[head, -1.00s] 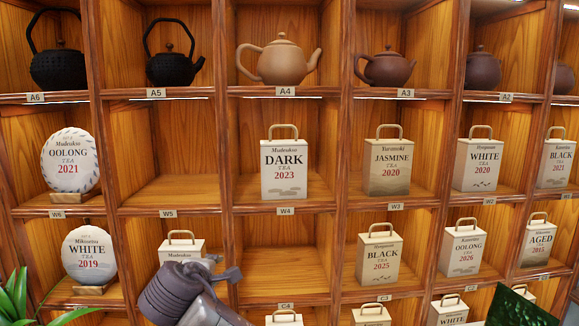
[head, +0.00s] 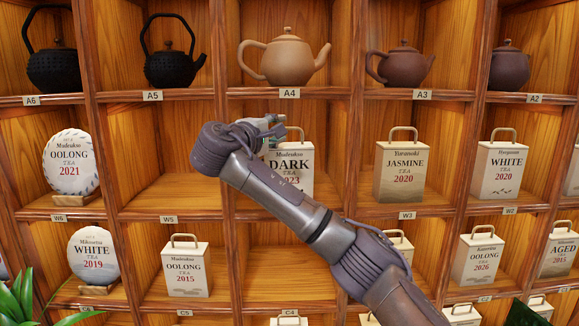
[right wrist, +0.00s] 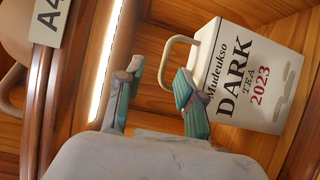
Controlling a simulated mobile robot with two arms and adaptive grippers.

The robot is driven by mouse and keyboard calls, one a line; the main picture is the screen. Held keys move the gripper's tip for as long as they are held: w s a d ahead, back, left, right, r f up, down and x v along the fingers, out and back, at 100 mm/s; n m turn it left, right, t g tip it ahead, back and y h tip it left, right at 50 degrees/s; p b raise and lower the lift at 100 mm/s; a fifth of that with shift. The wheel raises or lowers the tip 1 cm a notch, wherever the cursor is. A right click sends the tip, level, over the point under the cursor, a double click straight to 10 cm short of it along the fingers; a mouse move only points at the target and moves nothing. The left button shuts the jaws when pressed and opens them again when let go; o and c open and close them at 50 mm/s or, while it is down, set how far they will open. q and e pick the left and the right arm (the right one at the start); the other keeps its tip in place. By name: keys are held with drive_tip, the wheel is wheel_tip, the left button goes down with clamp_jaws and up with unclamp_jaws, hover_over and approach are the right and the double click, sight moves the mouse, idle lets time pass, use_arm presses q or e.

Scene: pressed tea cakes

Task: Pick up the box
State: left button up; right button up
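The box in front of my right gripper is a cream tea box marked Mudeukso DARK TEA 2023 (head: 297,160), with a beige loop handle on top. It stands upright in the compartment labelled W4, partly hidden by my right arm in the head view. In the right wrist view the box (right wrist: 258,75) appears sideways, with its handle (right wrist: 176,55) close to one finger. My right gripper (right wrist: 155,100) is open, its green-grey fingers apart and nothing held; in the head view the gripper (head: 272,128) is at handle height. My left gripper is not in view.
Wooden shelf dividers frame each compartment. Neighbours are the JASMINE 2020 box (head: 402,170) at right and the empty W5 compartment (head: 166,190) at left. A tan teapot (head: 286,58) stands above. The OOLONG 2015 box (head: 186,270) is below left.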

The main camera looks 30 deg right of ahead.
sight(289, 128)
drive_tip(key=p+x, duration=0.4)
drive_tip(key=x, duration=0.1)
drive_tip(key=shift+s+d+f, duration=0.15)
drive_tip(key=shift+d, duration=0.05)
drive_tip(key=shift+d+f, duration=0.1)
drive_tip(key=shift+d, duration=0.15)
drive_tip(key=shift+a, duration=0.1)
drive_tip(key=shift+a, duration=0.1)
drive_tip(key=shift+c, duration=0.8)
clamp_jaws()
